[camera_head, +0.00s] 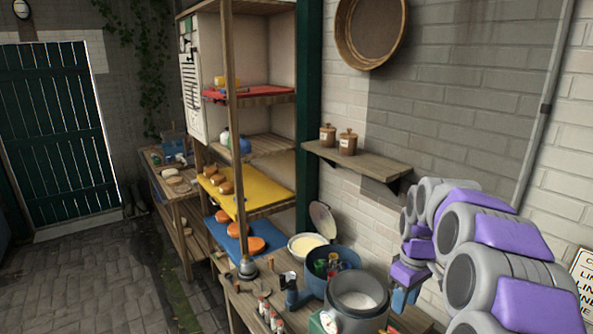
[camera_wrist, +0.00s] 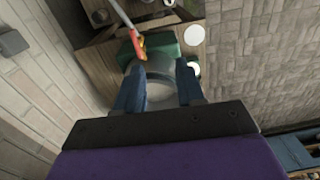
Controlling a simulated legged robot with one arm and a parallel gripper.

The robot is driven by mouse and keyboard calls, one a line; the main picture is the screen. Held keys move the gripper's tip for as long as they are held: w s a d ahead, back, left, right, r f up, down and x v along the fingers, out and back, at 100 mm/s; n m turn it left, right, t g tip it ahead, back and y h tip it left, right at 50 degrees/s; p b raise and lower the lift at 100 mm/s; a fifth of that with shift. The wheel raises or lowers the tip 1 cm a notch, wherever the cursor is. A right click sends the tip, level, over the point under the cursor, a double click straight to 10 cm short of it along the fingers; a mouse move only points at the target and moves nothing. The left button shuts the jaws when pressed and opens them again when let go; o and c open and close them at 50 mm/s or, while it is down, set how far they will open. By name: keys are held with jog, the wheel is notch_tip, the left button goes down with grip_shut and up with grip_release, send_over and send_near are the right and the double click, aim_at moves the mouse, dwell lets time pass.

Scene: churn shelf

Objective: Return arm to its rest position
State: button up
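My arm (camera_head: 480,235), grey with purple covers, reaches in from the right in the head view and is bent, with its wrist pointing down. My gripper (camera_head: 402,300) hangs just right of a grey metal pot (camera_head: 370,318) with pale contents. In the wrist view my gripper (camera_wrist: 160,82) shows two blue fingers spread apart with nothing held between them. A round vessel with a pale inside lies below the fingers in that view. Whether the gripper touches the pot cannot be told.
A blue pot (camera_head: 318,272) with bottles, a cream bowl (camera_head: 305,245) and small jars crowd the bench. A wall shelf (camera_head: 365,165) with two canisters (camera_head: 347,142) is above. The tall shelf unit (camera_head: 228,120) stands left; the paved floor (camera_head: 90,275) is open.

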jog(key=s+a+f+m+b, duration=0.1)
jog(key=s+a+b, duration=0.1)
jog(key=s+a, duration=0.5)
jog(key=s+a+f+m+b, duration=0.2)
jog(key=s+a+b, duration=0.1)
jog(key=s, duration=0.7)
jog(key=s+a+f+m+b, duration=0.1)
jog(key=s+f, duration=0.3)
jog(key=s, duration=0.5)
jog(key=s+a+f+m+g+b, duration=0.1)
jog(key=s+a+f+m+b, duration=0.1)
jog(key=s, duration=0.8)
notch_tip(320, 180, down, 2)
jog(key=shift+f+g+b, duration=0.1)
jog(key=shift+g+b, duration=0.2)
jog(key=shift+b, duration=0.2)
